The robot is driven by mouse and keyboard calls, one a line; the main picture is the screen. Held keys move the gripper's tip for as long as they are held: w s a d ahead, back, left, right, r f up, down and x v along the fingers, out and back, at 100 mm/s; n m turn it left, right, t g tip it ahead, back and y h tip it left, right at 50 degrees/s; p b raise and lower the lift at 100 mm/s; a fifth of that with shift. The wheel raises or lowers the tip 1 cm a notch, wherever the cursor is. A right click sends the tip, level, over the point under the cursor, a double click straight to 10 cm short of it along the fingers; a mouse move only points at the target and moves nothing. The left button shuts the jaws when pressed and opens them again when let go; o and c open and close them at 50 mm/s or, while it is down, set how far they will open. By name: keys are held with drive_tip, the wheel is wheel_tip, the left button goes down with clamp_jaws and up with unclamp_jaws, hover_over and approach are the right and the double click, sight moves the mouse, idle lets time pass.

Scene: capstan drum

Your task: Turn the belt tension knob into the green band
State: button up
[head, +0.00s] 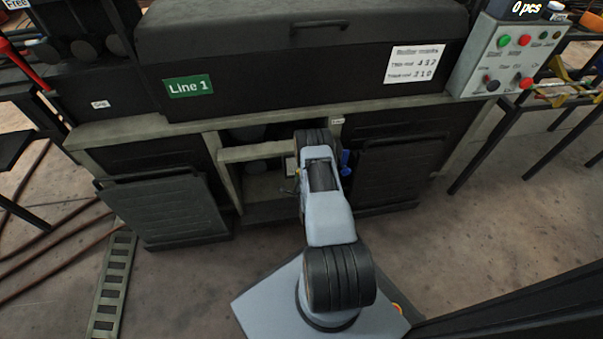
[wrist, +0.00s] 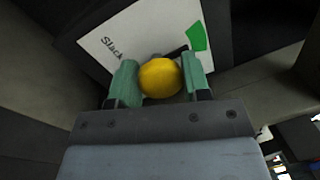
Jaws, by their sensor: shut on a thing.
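The yellow round belt tension knob (wrist: 160,78) is in the middle of the wrist view, in front of a white dial plate (wrist: 120,40). The plate has the word "Slack" at its left and a green band (wrist: 196,37) at its upper right. A dark pointer (wrist: 176,50) shows beside the knob, pointing up and right toward the lower end of the green band; whether it lies within the band I cannot tell. My gripper (wrist: 160,82) is shut on the knob, with one green-padded finger at each side. In the head view my arm hides most of the knob and dial.
The open bay (head: 262,185) in the machine's front has a frame around it. Dark panels (head: 165,208) stand to the left and right. A blue handle (head: 345,162) is just right of my arm. A control box (head: 505,55) with buttons is at upper right.

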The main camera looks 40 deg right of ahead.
drive_tip(key=shift+m, duration=0.4)
drive_tip(key=o, duration=0.9)
